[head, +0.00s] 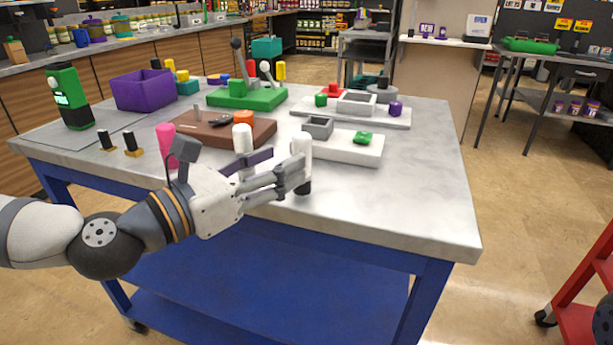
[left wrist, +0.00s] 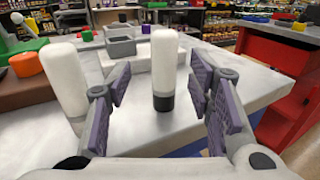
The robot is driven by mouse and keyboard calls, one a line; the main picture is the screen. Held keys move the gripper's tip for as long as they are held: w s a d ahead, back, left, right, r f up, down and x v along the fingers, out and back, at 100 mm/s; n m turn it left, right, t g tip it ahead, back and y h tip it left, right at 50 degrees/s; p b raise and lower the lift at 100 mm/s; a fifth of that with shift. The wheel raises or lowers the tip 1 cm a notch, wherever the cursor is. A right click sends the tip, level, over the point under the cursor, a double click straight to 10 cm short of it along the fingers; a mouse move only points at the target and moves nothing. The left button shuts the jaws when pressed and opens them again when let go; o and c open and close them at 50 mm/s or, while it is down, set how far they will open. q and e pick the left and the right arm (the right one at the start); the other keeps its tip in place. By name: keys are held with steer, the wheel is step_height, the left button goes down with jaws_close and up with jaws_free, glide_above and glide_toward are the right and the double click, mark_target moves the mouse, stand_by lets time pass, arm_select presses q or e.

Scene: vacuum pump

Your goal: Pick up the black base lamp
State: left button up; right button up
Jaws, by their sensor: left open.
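The black base lamp, a white rounded cylinder on a black base, stands upright near the table's front edge in the head view (head: 303,147). In the left wrist view the lamp (left wrist: 164,65) is centred between the fingers, with its black base on the table. Gaps show on both sides in the wrist view, and nothing is gripped. My right gripper is not in view.
A white block (head: 345,150) with a grey box and green piece lies behind the lamp. The table's right front (head: 410,205) is clear.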

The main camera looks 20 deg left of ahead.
mark_target(302, 151)
arm_select(q)
steer(key=x, duration=0.5)
steer(key=shift+d+r, duration=0.15)
steer(key=shift+d, duration=0.15)
jaws_close()
steer(key=shift+r, duration=0.1)
